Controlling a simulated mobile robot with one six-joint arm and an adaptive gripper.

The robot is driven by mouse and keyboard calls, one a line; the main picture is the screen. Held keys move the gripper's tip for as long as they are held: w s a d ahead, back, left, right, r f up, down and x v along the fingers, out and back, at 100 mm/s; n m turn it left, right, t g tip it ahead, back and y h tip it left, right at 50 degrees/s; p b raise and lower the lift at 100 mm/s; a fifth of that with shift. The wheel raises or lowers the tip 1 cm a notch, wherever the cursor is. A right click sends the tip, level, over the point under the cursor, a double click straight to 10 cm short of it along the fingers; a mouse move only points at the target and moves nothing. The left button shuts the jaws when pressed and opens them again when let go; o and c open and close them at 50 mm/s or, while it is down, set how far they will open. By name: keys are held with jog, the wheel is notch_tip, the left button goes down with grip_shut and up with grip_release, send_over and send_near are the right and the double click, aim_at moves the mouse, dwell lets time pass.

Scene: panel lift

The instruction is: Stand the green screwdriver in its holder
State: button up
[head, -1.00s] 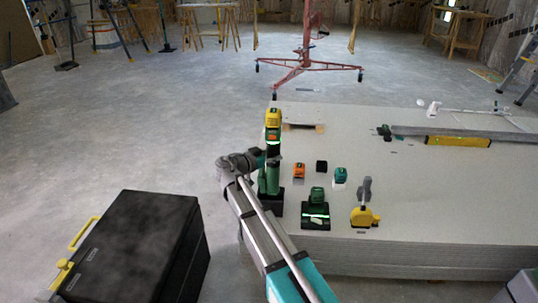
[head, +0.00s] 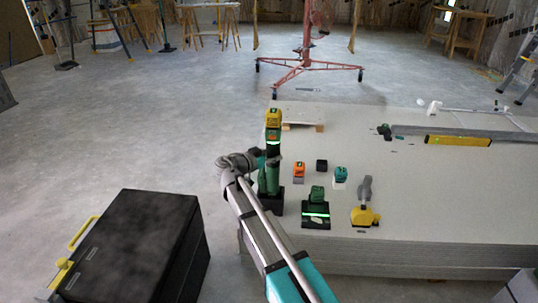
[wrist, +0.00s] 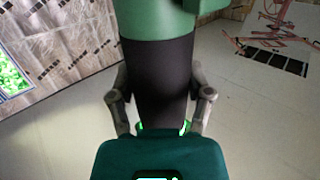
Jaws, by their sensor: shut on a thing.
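My gripper (head: 262,160) is shut on a dark grip below a green body, at the left edge of the panel stack. In the wrist view, the green screwdriver (wrist: 155,25) fills the top, with its black grip (wrist: 158,75) between my two fingers. Below my gripper are green upright shapes on a black base (head: 270,202), which may be the holder. Whether the screwdriver touches it is hidden.
On the panel stack (head: 430,215), a green tool (head: 317,193) sits on a black dock with a green light. Small orange (head: 299,169), black (head: 321,165) and teal (head: 340,173) items stand behind. A yellow tool (head: 365,216) is right; a black case (head: 135,240) is front left.

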aim_at(268, 168)
jog(key=shift+f+b, duration=2.45)
jog(key=shift+b, duration=0.05)
dwell(2.6)
jog(key=o, duration=1.3)
jog(key=shift+o, duration=0.2)
jog(key=shift+v, duration=1.55)
